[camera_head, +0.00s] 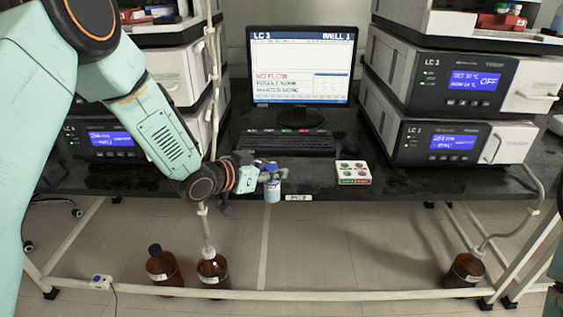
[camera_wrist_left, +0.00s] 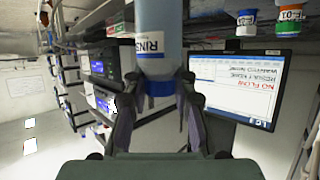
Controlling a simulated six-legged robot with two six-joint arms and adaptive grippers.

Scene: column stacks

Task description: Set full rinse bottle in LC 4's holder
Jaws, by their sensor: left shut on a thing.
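My left gripper (camera_head: 268,176) is shut on the rinse bottle (camera_head: 272,191), a small pale-blue bottle held upright just off the front edge of the bench, left of centre. In the left wrist view the bottle (camera_wrist_left: 157,45) stands between the fingers (camera_wrist_left: 158,105); part of its label reads "RINS". Its fill level cannot be told. Stacked LC units stand at left (camera_head: 110,140) and right (camera_head: 455,142). My right gripper is not in view.
A monitor (camera_head: 300,65) reading LC 3 and a keyboard (camera_head: 285,141) stand mid-bench. Brown bottles (camera_head: 163,268) (camera_head: 213,270) (camera_head: 465,271) stand below, two with tubes. Trays with small bottles top the stacks.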

